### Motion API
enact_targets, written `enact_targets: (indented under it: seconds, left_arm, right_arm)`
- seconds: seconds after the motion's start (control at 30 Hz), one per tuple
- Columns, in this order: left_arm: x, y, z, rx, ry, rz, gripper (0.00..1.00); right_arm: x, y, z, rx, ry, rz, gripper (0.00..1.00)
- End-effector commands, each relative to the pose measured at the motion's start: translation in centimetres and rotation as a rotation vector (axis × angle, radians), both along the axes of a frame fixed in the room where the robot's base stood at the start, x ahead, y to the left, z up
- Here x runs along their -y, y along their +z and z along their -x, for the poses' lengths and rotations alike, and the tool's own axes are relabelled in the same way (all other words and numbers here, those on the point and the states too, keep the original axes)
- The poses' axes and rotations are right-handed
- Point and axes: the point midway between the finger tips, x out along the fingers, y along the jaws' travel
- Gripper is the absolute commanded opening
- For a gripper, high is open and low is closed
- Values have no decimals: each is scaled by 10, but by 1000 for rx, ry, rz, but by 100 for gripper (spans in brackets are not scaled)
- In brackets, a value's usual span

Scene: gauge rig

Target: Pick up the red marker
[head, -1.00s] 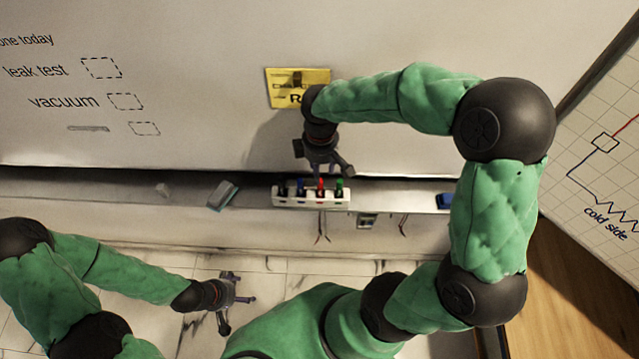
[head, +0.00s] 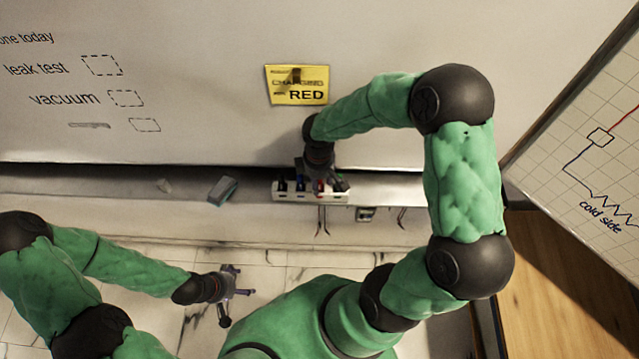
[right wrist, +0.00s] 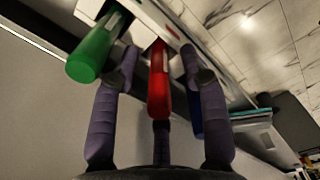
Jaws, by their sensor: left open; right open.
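The red marker (right wrist: 160,88) stands in a white holder (head: 310,197) on the board's ledge, in a row with other markers. In the head view it is mostly hidden by my right gripper (head: 325,183). In the right wrist view my right gripper (right wrist: 161,65) is open, with the red marker between its spread fingers. I cannot tell whether any finger touches it. The green marker (right wrist: 92,52) is left of the fingers, and a blue marker (right wrist: 196,118) shows partly behind the right finger. My left gripper (head: 232,287) is open and empty, low over the marble-look surface.
A yellow note (head: 297,85) reading "RED", with a line struck out above, is on the whiteboard (head: 200,90). A grey-blue eraser (head: 223,189) lies on the ledge left of the holder. A gridded board (head: 590,150) stands at the right.

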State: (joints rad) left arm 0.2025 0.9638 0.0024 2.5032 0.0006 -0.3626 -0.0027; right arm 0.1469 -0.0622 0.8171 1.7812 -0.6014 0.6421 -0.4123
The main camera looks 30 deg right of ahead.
Motion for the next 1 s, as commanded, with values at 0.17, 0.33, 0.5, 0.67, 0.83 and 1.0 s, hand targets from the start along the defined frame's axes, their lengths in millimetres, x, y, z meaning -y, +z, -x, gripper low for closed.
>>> enact_targets:
  seconds: [0.17, 0.33, 0.5, 0.67, 0.83, 1.0]
  left_arm:
    - [0, 0, 0, 0, 0, 0, 76]
    - [0, 0, 0, 0, 0, 0, 76]
    - [0, 0, 0, 0, 0, 0, 76]
    - [0, 0, 0, 0, 0, 0, 76]
    - [0, -1, 0, 0, 0, 0, 76]
    - [0, -4, 0, 0, 0, 0, 76]
  right_arm:
    - [0, 0, 0, 0, 0, 0, 22]
    - [0, 0, 0, 0, 0, 0, 0]
    - [0, 0, 0, 0, 0, 0, 0]
    - [0, 2, 0, 1, 0, 0, 0]
    - [1, 13, -1, 4, -2, 0, 0]
    - [0, 36, -2, 6, -1, 1, 0]
